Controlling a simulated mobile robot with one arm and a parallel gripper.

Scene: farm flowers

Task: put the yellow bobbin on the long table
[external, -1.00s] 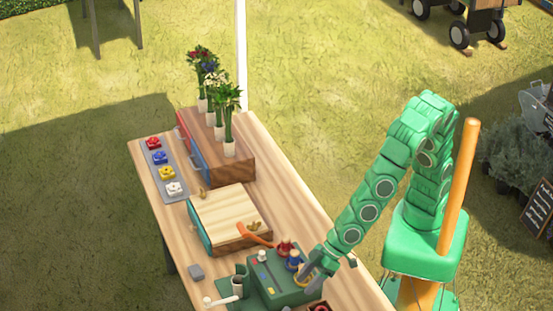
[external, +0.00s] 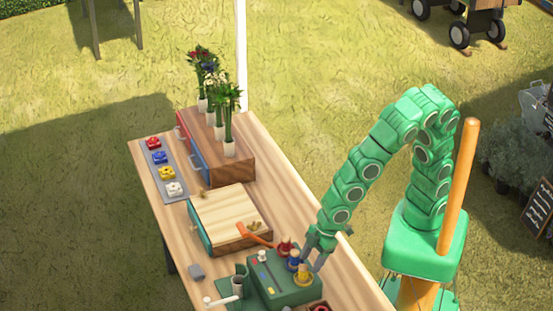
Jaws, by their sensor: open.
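The yellow bobbin (external: 304,275) stands upright on the right end of the green machine box (external: 284,283), in line with a blue bobbin (external: 294,259) and a red bobbin (external: 285,247). My gripper (external: 312,262) is open, pointing down just above and beside the yellow bobbin. I cannot tell whether a finger touches it. The long table (external: 178,218) is the wooden table under all of this.
A wooden box with a teal drawer (external: 230,216) stands behind the machine, with an orange-handled tool (external: 252,236) by it. A grey tray (external: 164,180) holds red, blue, yellow and white pieces. Potted flowers (external: 228,130) stand at the back.

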